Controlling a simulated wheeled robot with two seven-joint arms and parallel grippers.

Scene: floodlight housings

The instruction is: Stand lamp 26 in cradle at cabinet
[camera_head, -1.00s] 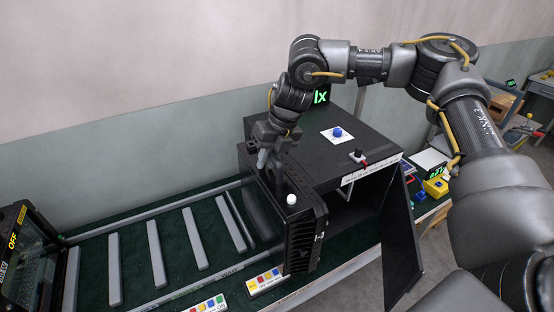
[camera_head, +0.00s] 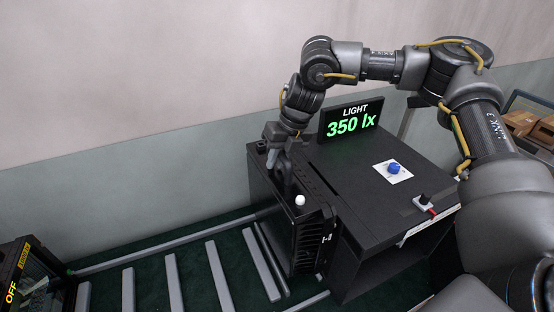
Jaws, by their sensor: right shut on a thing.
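My right gripper (camera_head: 284,172) points down and is shut on the top of a black finned floodlight housing (camera_head: 310,245), the lamp. The lamp is upright, with a white knob (camera_head: 300,201) on top and a small white marking on its finned side that I cannot read for sure. It stands close along the left side of the dark cabinet (camera_head: 365,215); I cannot tell whether they touch. What lies under the lamp is mostly hidden, and I cannot make out a cradle. My left gripper is not in view.
A display (camera_head: 351,119) on the cabinet reads LIGHT 350 lx. Grey slats (camera_head: 216,270) run across green matting left of the lamp. A dark unit marked OFF (camera_head: 20,275) stands at far left.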

